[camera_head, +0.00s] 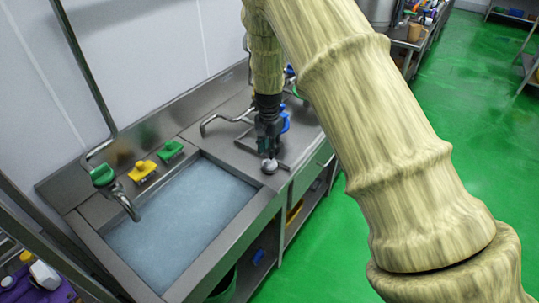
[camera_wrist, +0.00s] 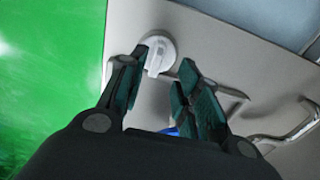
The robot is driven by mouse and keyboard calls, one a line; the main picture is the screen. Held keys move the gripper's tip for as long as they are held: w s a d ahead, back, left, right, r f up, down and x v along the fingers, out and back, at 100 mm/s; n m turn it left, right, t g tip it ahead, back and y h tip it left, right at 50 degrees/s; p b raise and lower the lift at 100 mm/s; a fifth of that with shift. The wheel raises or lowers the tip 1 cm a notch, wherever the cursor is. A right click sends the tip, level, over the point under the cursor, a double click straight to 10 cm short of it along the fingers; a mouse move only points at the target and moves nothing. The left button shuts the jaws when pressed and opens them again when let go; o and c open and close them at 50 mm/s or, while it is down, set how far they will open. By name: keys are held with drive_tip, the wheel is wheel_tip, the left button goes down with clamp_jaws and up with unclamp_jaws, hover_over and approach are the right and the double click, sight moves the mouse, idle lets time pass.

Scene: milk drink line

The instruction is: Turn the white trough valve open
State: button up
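The white trough valve (camera_wrist: 159,45) is a round knob with a raised bar handle, set on the steel counter (camera_wrist: 205,35) in the wrist view. In the head view the valve (camera_head: 269,167) shows as a small pale knob near the counter's front edge, right of the trough. My gripper (camera_wrist: 162,62) is open, pointing down at it. Its dark green-lined fingers spread to either side of the handle's near end. The left finger overlaps the knob's edge in the picture; I cannot tell whether it touches. My gripper (camera_head: 268,152) is just above the valve in the head view.
The water-filled trough (camera_head: 131,282) lies left of the valve. Green (camera_head: 171,149) and yellow (camera_head: 142,170) fittings and a tap (camera_head: 127,203) stand along its back. A bent metal pipe (camera_head: 222,120) and a blue item (camera_head: 285,120) are close behind my gripper. Green floor (camera_head: 330,240) is clear in front.

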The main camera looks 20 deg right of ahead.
sight(270, 162)
drive_tip(key=shift+d+f, duration=0.1)
drive_tip(key=shift+f, duration=0.4)
drive_tip(key=shift+s+f+p, duration=0.35)
drive_tip(key=shift+f+p, duration=0.15)
drive_tip(key=shift+f, duration=0.2)
drive_tip(key=shift+w+f, duration=0.2)
drive_tip(key=shift+f, duration=0.8)
drive_tip(key=shift+s, duration=0.1)
clamp_jaws()
